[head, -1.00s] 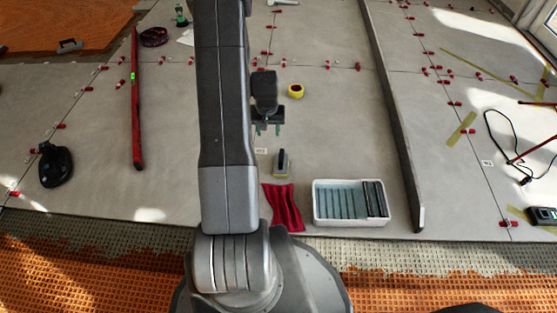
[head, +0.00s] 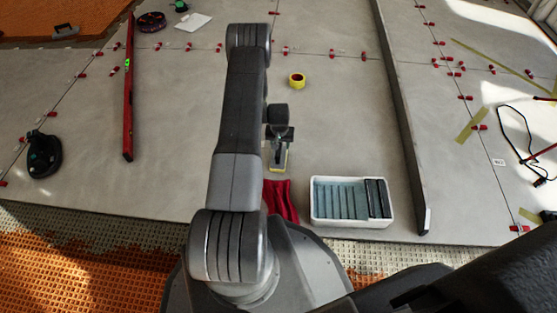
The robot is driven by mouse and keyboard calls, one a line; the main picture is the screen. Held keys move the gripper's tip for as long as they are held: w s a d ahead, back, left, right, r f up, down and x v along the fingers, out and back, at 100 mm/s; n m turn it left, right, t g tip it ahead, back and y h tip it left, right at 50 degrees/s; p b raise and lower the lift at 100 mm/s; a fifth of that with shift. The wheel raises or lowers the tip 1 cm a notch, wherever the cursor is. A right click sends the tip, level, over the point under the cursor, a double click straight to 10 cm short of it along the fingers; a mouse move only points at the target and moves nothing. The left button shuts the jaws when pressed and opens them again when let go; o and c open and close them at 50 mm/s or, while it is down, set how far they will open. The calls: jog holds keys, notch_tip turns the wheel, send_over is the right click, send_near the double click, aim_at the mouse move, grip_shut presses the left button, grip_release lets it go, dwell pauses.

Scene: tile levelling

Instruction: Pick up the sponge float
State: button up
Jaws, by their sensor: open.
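The sponge float (head: 278,160) lies on the grey tiles in the head view, just behind the red cloth and left of the white tray. Its dark handle is partly covered by my gripper, and a pale yellowish edge shows around its near end. My gripper (head: 278,146) is over the float's handle, pointing down with its jaws open. I cannot tell whether the fingers touch the handle or how far above it they are.
A red cloth (head: 281,200) and a white tray (head: 350,222) with a ribbed insert lie in front. A long straightedge (head: 404,120) lies right, a red level (head: 129,90) left. Red clips dot the tile joints.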

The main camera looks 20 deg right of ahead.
aim_at(279, 152)
jog(key=f+b, duration=0.1)
jog(key=f, duration=0.1)
jog(key=w+f+b, duration=0.1)
jog(key=f, duration=0.2)
jog(key=f+b, duration=0.1)
jog(key=f, duration=0.1)
jog(key=shift+w+a+f, duration=0.1)
jog(key=shift+w+f, duration=0.1)
jog(key=shift+f, duration=0.1)
jog(key=shift+r, duration=0.1)
